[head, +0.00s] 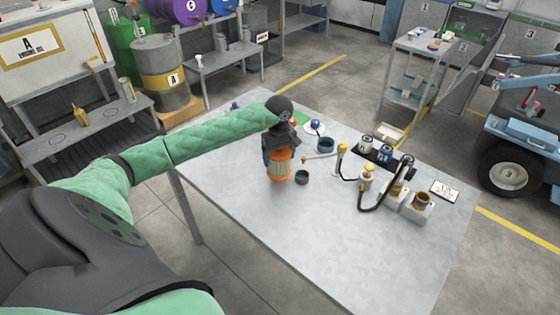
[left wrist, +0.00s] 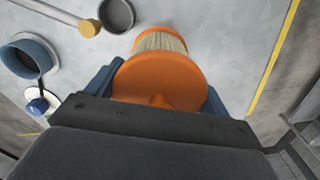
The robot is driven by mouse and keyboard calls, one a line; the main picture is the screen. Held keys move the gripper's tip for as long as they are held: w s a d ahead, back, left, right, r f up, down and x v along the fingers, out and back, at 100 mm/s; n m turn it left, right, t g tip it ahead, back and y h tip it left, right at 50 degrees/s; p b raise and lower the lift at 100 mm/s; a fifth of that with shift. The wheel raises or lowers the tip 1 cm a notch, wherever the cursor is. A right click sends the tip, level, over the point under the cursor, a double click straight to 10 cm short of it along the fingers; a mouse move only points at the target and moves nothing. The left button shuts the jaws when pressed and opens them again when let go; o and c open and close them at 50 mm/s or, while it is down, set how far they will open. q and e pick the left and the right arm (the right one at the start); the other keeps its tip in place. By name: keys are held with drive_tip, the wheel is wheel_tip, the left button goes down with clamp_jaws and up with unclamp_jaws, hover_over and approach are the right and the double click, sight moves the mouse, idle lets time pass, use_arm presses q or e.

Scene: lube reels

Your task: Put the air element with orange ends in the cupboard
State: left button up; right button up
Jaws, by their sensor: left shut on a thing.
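The air element (head: 279,165) has orange ends and a pale pleated body. In the left wrist view, the orange end of the air element (left wrist: 160,78) fills the space between the blue fingers of my left gripper (left wrist: 158,92). I cannot tell whether its lower end touches the table. Grey cabinets (head: 462,45) stand at the back right, and I cannot make out which is the cupboard. My right gripper is not in view.
The grey table (head: 300,240) is bare at the front. A dark cup (head: 302,177) is close beside the air element. A shelf cart (head: 412,85) and blue vehicle (head: 530,135) stand beyond.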

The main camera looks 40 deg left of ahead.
use_arm(q)
drive_tip(key=shift+s+f+p, duration=0.1)
drive_tip(key=shift+f+p, duration=0.2)
drive_tip(key=shift+f, duration=0.2)
drive_tip(key=shift+f+p, duration=0.5)
drive_tip(key=shift+f, duration=0.85)
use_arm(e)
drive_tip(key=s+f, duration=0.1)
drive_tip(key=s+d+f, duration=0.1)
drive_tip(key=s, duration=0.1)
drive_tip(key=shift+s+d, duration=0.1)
use_arm(q)
drive_tip(key=shift+f, duration=0.1)
drive_tip(key=o, duration=1)
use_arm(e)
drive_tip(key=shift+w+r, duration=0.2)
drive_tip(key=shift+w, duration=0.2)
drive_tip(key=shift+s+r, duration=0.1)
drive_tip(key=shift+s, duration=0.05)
